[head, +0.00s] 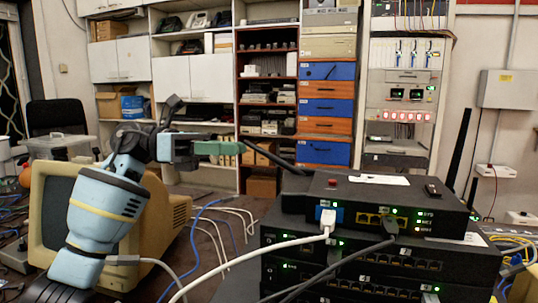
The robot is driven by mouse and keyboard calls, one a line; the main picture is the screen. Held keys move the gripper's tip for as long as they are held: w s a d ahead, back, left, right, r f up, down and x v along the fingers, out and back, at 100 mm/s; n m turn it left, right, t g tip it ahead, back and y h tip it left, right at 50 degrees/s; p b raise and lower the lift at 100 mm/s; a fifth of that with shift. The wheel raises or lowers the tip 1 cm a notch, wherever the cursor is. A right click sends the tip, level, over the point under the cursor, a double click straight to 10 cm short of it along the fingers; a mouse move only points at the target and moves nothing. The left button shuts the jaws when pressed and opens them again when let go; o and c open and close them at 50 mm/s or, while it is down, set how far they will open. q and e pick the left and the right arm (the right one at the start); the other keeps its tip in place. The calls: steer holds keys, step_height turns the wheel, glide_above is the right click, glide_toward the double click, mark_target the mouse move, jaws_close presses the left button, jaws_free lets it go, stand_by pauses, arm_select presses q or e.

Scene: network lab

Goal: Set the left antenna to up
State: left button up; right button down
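The router (375,205) is a black box on top of a stack of similar network boxes. Its left antenna (272,157) is a black rod leaning far to the left from the router's back left corner, with its tip low and near my gripper. My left gripper (236,148), with green fingers, reaches in from the left at the antenna's tip. The fingers are seen from the side, so I cannot tell whether they are open, shut, or touching the antenna. A right antenna (459,148) stands nearly upright at the router's right. My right gripper is not in view.
A white cable (250,248) and a dark cable (340,262) plug into the router's front. An old beige monitor (60,215) stands at left, behind my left arm. Loose cables lie between it and the stack. Shelves and a rack (400,95) stand farther back.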

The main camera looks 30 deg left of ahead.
mark_target(276, 159)
arm_select(q)
steer(key=x, duration=0.7)
steer(key=shift+w+d, duration=0.1)
steer(key=shift+d, duration=0.2)
jaws_close()
